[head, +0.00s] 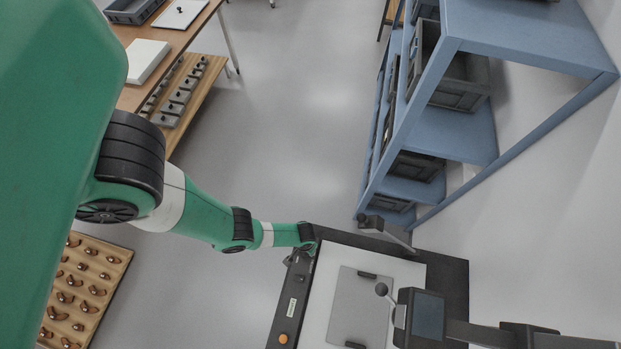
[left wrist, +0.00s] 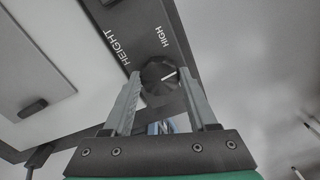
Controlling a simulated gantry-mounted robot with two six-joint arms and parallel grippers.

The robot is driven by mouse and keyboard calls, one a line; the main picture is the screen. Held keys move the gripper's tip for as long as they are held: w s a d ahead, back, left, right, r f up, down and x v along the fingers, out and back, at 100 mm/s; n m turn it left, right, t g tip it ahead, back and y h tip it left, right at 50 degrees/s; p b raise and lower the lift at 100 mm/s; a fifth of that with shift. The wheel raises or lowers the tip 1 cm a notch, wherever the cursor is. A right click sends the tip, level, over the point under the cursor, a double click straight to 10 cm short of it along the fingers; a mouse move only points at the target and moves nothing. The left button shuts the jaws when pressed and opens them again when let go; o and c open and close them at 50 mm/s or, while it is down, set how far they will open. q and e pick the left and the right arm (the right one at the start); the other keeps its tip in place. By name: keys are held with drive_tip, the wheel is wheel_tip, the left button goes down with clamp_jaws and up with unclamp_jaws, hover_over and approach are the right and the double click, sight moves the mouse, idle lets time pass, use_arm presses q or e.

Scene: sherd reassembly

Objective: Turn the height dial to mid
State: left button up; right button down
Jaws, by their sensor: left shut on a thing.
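The height dial (left wrist: 158,79) is a round black knob with a white pointer line, on a dark panel edge in the left wrist view. Its line points right and slightly up in that picture. The printed word HIGH (left wrist: 163,37) is above it and HEIGHT (left wrist: 117,47) is at the left; other markings are hidden. My left gripper (left wrist: 161,88) is shut on the dial, one finger on each side. In the head view my left gripper (head: 301,256) is at the far left corner of the machine (head: 287,318), where the dial is hidden. My right gripper is not in view.
The machine has a pale bed with a grey plate (head: 358,305), an orange button (head: 283,338) and an overhead arm with a dark screen (head: 428,316). A blue shelf (head: 455,130) with grey crates stands behind. A wooden board with several small pieces (head: 92,270) is left.

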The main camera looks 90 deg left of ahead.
use_arm(q)
drive_tip(key=m, duration=1.3)
drive_tip(key=shift+b, duration=0.35)
drive_tip(key=o, duration=1.4)
wheel_tip(320, 180, up, 12)
drive_tip(key=p, duration=1)
drive_tip(key=shift+f+p, duration=0.15)
drive_tip(key=shift+p, duration=0.2)
